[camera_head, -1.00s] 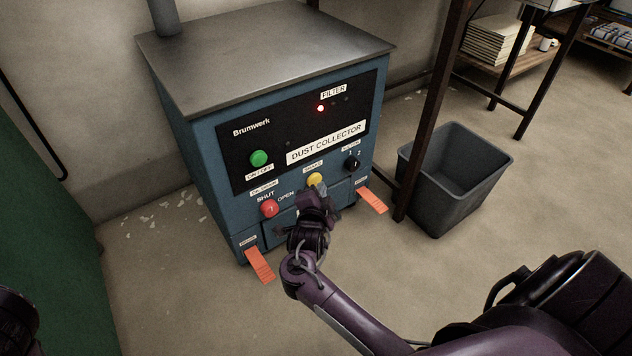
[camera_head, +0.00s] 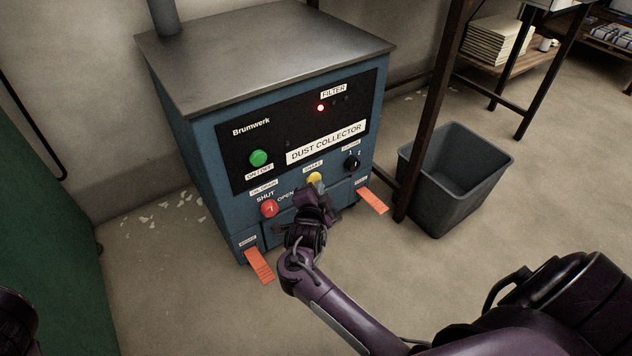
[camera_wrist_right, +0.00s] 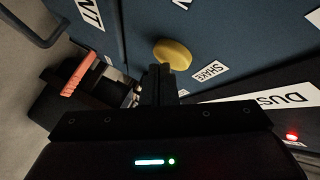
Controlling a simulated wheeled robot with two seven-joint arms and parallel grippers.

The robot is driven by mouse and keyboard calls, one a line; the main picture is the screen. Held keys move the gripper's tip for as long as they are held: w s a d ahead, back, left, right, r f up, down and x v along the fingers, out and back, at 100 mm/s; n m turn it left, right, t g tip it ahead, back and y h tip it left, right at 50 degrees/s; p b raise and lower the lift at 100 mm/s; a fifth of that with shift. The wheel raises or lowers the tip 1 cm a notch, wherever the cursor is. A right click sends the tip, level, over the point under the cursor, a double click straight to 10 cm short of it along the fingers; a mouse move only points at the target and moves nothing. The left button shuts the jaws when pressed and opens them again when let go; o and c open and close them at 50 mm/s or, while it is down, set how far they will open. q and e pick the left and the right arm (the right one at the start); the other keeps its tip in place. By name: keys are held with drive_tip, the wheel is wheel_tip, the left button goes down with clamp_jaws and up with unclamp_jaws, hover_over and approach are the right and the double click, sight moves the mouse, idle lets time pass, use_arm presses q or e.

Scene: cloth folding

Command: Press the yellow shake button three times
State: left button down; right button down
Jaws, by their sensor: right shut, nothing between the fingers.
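The yellow shake button (camera_head: 315,179) is on the lower front of the blue dust collector (camera_head: 204,155). It also shows large in the right wrist view (camera_wrist_right: 173,54), beside the SHAKE label (camera_wrist_right: 210,71). My right gripper (camera_head: 318,190) is shut and empty, just in front of and below the button. In the right wrist view the fingertips (camera_wrist_right: 158,72) lie close to the button's edge; I cannot tell whether they touch it. My left gripper is not in view.
A green button (camera_head: 259,158), a red knob (camera_head: 270,208) and a black selector (camera_head: 352,163) surround the panel. Orange pedals (camera_head: 259,265) and (camera_head: 372,200) stick out low down. A red filter lamp (camera_head: 320,108) is lit. A grey bin (camera_head: 455,185) stands to the right.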

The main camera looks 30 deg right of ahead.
drive_tip(key=shift+w, duration=0.45)
idle(0.3)
drive_tip(key=shift+s+r, duration=0.1)
drive_tip(key=shift+s, duration=0.05)
drive_tip(key=shift+s+p, duration=0.65)
drive_tip(key=shift+s, duration=0.4)
drive_tip(key=shift+s+d+p, duration=0.2)
drive_tip(key=shift+s+p, duration=1.3)
drive_tip(key=shift+s, duration=1)
